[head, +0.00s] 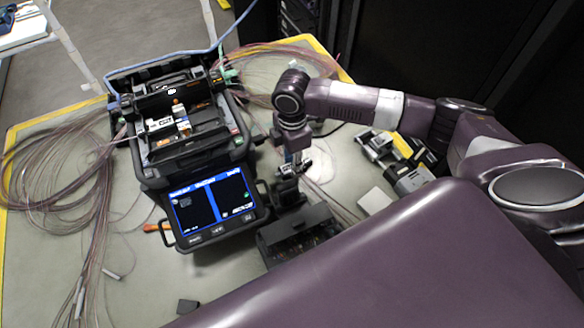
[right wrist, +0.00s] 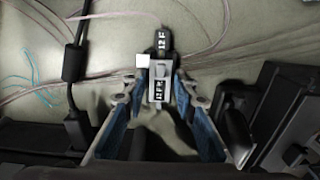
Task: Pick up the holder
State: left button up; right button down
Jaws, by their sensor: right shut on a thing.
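A small grey-white holder (right wrist: 158,80) marked "12F" sits between the fingertips of my right gripper (right wrist: 159,92) in the right wrist view. The gripper is shut on it, one blue-lined finger on each side. A black piece (right wrist: 162,40), also marked "12F", lies just beyond it. In the head view my right gripper (head: 291,170) points down right of the splicer's screen, and the holder is too small to make out clearly there. Another white holder (head: 160,126) sits inside the open fusion splicer (head: 190,150). My left gripper is not in view.
Coiled fibres (head: 60,160) spread over the left of the table and behind the splicer. A dark box (head: 298,235) stands just in front of my right gripper. Grey and black devices (head: 380,145) lie to its right. A black cable (right wrist: 75,60) runs left of the gripper.

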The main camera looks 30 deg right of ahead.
jog(key=shift+r, duration=0.1)
notch_tip(320, 180, up, 20)
jog(key=b, duration=0.1)
dwell(0.5)
dwell(0.4)
